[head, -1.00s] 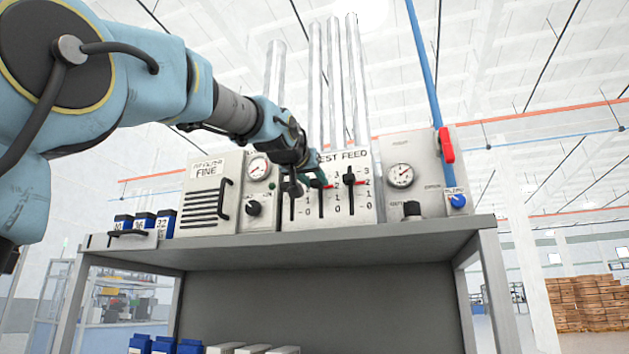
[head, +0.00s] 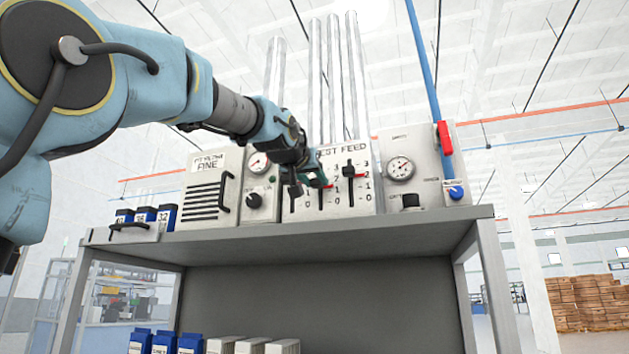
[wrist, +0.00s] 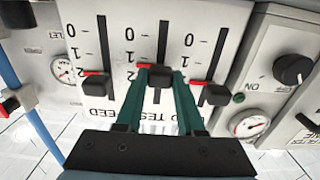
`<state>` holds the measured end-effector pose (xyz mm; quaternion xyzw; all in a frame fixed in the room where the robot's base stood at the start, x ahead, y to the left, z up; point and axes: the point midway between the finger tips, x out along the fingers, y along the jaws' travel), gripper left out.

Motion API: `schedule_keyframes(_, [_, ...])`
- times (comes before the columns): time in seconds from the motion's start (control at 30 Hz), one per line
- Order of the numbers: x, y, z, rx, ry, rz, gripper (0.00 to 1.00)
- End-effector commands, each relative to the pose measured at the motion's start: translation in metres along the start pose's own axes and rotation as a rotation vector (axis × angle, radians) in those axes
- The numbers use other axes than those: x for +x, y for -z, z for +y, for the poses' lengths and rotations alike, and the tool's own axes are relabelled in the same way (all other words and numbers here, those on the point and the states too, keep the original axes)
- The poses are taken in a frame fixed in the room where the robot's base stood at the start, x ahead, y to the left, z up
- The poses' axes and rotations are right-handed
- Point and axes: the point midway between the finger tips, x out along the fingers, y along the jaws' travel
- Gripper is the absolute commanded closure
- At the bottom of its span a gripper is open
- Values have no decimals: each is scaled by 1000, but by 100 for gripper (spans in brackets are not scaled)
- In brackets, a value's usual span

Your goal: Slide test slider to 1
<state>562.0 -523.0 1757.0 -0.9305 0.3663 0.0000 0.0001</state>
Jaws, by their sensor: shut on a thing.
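The panel (head: 335,207) carries three vertical sliders with scales starting at 0. In the wrist view the scales appear with 0 at the top. The middle slider knob (wrist: 160,83) is black and sits near the 2, under partly hidden lettering that reads like TEST. My gripper (wrist: 161,72) has its green fingers on both sides of this knob, shut on it. In the head view the gripper (head: 316,180) covers part of the panel's left side. The right slider knob (head: 349,170), under FEED, stands near its red mark.
The third slider knob (wrist: 214,95) is close beside my right finger in the wrist view. A gauge (head: 400,168), a red-handled valve (head: 446,136) on a blue pipe, and a FINE box (head: 210,190) flank the panel on the shelf (head: 300,240).

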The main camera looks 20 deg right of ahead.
Motion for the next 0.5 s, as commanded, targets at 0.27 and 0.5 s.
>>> schedule_keyframes(0.27, [0,-10,0,-1,0,0,100])
schedule_keyframes(0.5, [0,-10,0,-1,0,0,50])
